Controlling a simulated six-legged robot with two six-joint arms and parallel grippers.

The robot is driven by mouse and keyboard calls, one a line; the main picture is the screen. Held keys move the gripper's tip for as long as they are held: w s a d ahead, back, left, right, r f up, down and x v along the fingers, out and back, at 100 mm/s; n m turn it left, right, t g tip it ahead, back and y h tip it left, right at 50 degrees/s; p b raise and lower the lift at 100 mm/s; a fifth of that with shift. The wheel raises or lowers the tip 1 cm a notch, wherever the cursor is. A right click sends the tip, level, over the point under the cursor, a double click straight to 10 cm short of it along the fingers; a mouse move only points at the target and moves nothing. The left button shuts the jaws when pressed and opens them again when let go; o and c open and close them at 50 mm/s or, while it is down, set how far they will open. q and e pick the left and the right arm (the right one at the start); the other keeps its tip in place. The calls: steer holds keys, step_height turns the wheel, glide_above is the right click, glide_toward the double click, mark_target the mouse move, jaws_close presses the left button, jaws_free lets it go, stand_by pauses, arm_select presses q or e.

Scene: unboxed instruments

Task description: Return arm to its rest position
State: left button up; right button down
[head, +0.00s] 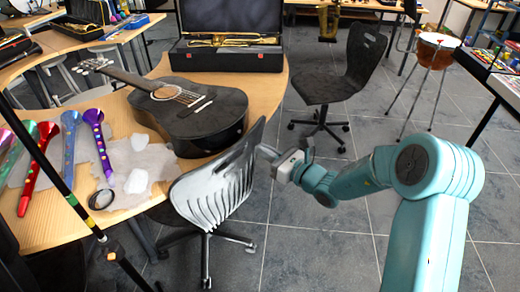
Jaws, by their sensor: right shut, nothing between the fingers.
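My right arm (360,178) is teal and comes in from the lower right, reaching left across the middle of the view. My right gripper (270,154) is shut and empty. It is in front of the floor, just right of the back of a grey chair (215,185); whether it touches the chair I cannot tell. My left gripper is not in view.
A wooden table (265,90) at left bears a black guitar (200,115), an open trumpet case (225,57) and several coloured recorders. A dark chair (345,75) stands behind. A drum on a stand (436,50) is at right. Tiled floor is clear between.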

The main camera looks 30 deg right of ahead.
steer(key=v, duration=0.9)
steer(key=s+a+f+n+g+y, duration=0.35)
steer(key=a+f+g, duration=0.25)
steer(key=a+f, duration=0.3)
steer(key=s+a+f+n+g+h, duration=0.3)
steer(key=s+a+f+n+g, duration=0.2)
steer(key=s+f+n, duration=0.7)
steer(key=s+a+f+n+g+h, duration=0.45)
steer(key=s+f+n, duration=0.25)
steer(key=f+n, duration=0.5)
step_height(320, 180, up, 16)
steer(key=n+y+p, duration=0.1)
steer(key=n+p, duration=0.1)
steer(key=p, duration=1.1)
steer(key=shift+a+g, duration=0.3)
steer(key=shift+g, duration=0.05)
